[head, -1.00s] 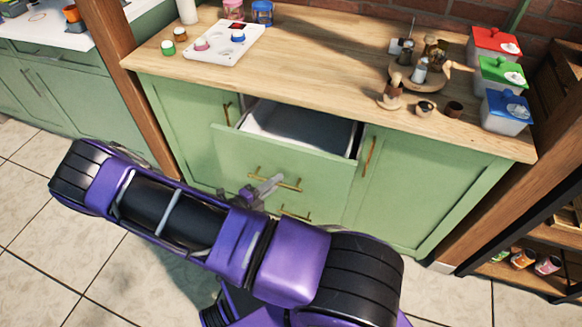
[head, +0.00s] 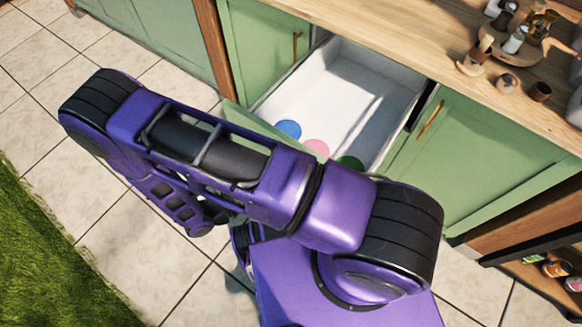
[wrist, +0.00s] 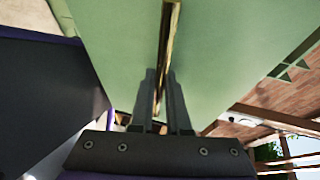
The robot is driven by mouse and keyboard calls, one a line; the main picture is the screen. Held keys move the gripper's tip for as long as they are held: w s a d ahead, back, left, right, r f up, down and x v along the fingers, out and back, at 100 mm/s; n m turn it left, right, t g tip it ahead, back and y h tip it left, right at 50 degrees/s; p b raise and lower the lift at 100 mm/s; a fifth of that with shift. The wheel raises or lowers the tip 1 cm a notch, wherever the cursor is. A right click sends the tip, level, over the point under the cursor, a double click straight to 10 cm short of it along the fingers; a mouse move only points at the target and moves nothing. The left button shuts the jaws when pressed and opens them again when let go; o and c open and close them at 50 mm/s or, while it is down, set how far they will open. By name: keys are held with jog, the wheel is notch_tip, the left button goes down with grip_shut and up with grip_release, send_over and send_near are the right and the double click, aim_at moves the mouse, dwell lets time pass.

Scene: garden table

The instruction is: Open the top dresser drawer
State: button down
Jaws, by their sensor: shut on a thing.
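The top dresser drawer (head: 338,82) stands well out from the green dresser in the head view. Its white inside shows a blue disc (head: 289,130), a pink disc (head: 316,148) and a green disc (head: 349,162) near the front. My purple arm hides most of the drawer's green front. In the wrist view, the brass handle (wrist: 168,40) runs between the two fingers of my gripper (wrist: 162,100). My gripper is shut on this handle, close against the green drawer front (wrist: 225,50). In the head view my gripper is hidden behind my arm.
A wooden countertop (head: 400,40) lies above the drawer, with a round tray (head: 515,55) of small items at upper right. A closed green cabinet door (head: 465,150) is right of the drawer. Tiled floor (head: 110,240) lies clear at left, with grass (head: 50,260) beyond.

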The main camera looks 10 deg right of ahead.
jog(key=shift+s+a, duration=0.2)
jog(key=shift+a, duration=0.15)
jog(key=c, duration=0.9)
grip_release()
jog(key=v, duration=1.7)
jog(key=shift+a+r, duration=0.1)
jog(key=shift+a, duration=0.1)
